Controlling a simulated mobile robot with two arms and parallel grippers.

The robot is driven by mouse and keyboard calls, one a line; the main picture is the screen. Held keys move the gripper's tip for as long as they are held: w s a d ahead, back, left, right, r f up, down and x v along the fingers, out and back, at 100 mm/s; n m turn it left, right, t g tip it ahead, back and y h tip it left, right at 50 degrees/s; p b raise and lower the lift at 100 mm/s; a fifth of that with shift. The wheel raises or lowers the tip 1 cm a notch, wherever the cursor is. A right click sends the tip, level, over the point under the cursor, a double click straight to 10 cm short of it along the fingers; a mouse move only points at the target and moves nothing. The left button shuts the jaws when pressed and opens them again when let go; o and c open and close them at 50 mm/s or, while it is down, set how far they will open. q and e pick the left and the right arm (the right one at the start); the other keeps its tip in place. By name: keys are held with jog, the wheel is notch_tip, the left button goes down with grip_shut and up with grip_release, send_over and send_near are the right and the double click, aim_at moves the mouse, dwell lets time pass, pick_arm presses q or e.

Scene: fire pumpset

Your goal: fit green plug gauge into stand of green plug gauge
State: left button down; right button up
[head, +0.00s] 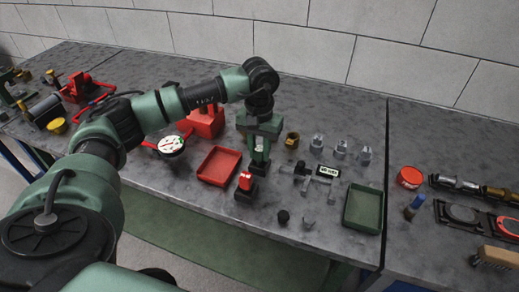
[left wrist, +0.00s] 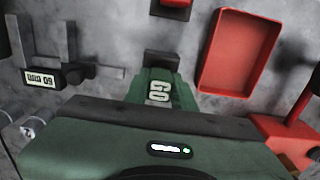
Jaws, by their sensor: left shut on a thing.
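The green plug gauge (left wrist: 160,90), marked GO, is in my left gripper (head: 260,155), which points down over the bench and is shut on the gauge's handle. In the head view a little of the gauge (head: 259,153) shows between the fingers. The black stand of the green plug gauge (head: 260,168) is directly below. The stand also shows in the left wrist view (left wrist: 162,59), at the gauge's far end. The gauge looks upright and in line with the stand; I cannot tell whether its tip is inside. My right gripper is not in view.
A red gauge in a black stand (head: 245,184) is close in front, beside a red tray (head: 219,166). A caliper with a display (head: 327,171) lies right of the gripper. A green tray (head: 362,207) and several small metal parts are further right.

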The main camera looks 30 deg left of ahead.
pick_arm(q)
jog(key=shift+f, duration=0.1)
jog(key=c, duration=1.5)
grip_release()
jog(key=o, duration=0.3)
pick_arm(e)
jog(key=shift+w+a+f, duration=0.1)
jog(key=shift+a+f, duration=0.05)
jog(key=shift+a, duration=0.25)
pick_arm(q)
jog(key=shift+o, duration=0.2)
jog(key=shift+r, duration=0.45)
notch_tip(320, 180, up, 12)
jog(key=b, duration=0.2)
jog(key=shift+f, duration=0.25)
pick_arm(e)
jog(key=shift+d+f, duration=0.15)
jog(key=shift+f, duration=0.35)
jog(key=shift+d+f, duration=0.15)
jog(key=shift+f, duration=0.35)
pick_arm(q)
jog(key=shift+f, duration=0.1)
